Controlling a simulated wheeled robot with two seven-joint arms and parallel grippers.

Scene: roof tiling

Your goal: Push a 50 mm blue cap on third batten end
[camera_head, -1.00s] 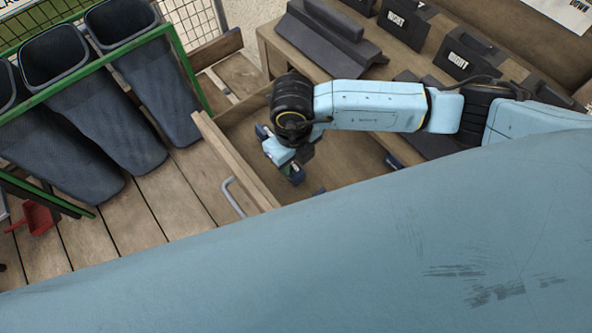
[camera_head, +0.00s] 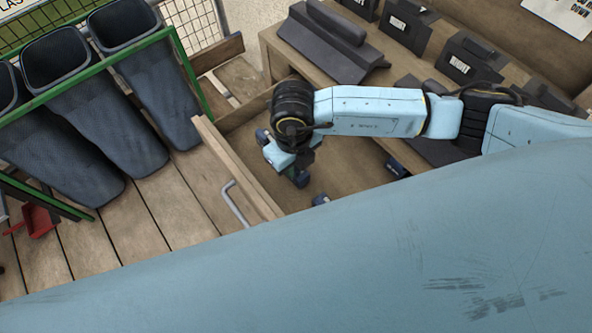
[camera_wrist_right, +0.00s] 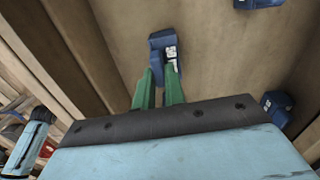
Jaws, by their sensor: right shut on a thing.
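My right gripper (camera_wrist_right: 160,86) has its green fingers closed on a blue cap (camera_wrist_right: 159,44) with a white label in the right wrist view. In the head view the right gripper (camera_head: 298,176) is low inside an open wooden drawer (camera_head: 240,165), and its fingertips are partly hidden by the wrist. Other blue caps lie apart in the drawer: one (camera_head: 320,199) just right of the gripper, one (camera_head: 396,168) farther right. Two loose caps show in the right wrist view, at the top (camera_wrist_right: 258,3) and at the right (camera_wrist_right: 278,106). No batten end can be made out. My left gripper is not in view.
The drawer's front board with a metal handle (camera_head: 234,204) stands close left of the gripper. A wooden bench (camera_head: 350,78) with dark ridge pieces (camera_head: 334,40) and labelled dark boxes (camera_head: 470,58) is behind.

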